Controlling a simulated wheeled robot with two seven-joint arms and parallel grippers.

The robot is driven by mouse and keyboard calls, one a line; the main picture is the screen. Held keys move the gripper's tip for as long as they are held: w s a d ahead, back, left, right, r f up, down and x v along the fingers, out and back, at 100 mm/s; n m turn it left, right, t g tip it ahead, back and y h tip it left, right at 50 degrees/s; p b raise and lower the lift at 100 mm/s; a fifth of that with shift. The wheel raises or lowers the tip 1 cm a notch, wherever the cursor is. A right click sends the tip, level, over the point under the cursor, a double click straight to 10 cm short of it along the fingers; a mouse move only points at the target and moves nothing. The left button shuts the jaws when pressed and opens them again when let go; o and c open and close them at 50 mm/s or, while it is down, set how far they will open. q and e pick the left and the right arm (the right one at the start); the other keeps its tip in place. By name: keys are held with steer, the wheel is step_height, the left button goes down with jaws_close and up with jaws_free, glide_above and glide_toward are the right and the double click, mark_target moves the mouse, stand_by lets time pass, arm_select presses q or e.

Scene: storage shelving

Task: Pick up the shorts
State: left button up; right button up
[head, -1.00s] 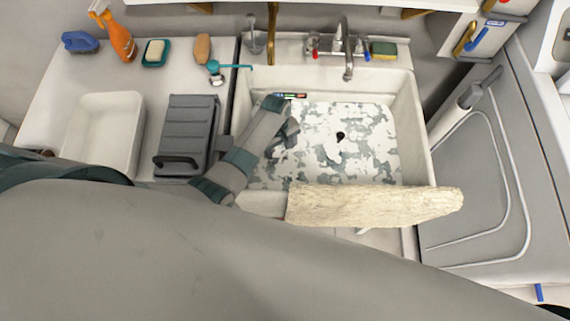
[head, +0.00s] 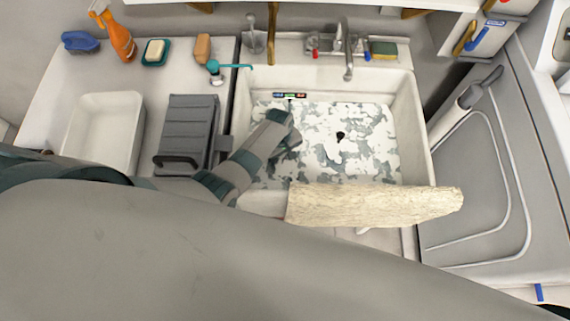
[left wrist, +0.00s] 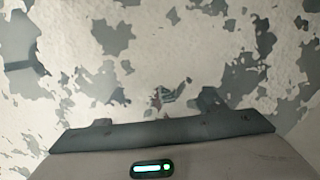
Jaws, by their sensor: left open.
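No shorts can be clearly made out. The sink (head: 415,120) has a mottled white and grey-green bottom (head: 365,150) with a dark drain spot; I cannot tell whether any of the mottling is cloth. A cream, rough-textured long piece (head: 375,205) lies across the sink's front edge; its material is unclear. My left gripper (head: 293,135) reaches into the left part of the sink. In the left wrist view its short dark fingertips (left wrist: 155,112) are apart and empty, facing the mottled surface. My right gripper is not in view.
A faucet (head: 347,50) stands at the sink's back, with a sponge (head: 383,49) beside it. On the left counter are a grey dish rack-like case (head: 188,130), a white tub (head: 82,140), an orange spray bottle (head: 120,40) and a soap dish (head: 154,53). A grey panel (head: 480,180) stands right.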

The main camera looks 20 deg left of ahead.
mark_target(284, 162)
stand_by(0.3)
arm_select(q)
steer(key=c, duration=1.2)
steer(key=shift+r, duration=0.15)
steer(key=shift+c, duration=0.2)
step_height(284, 162, up, 10)
steer(key=shift+p, duration=0.45)
stand_by(0.6)
steer(key=shift+s, duration=0.1)
stand_by(0.4)
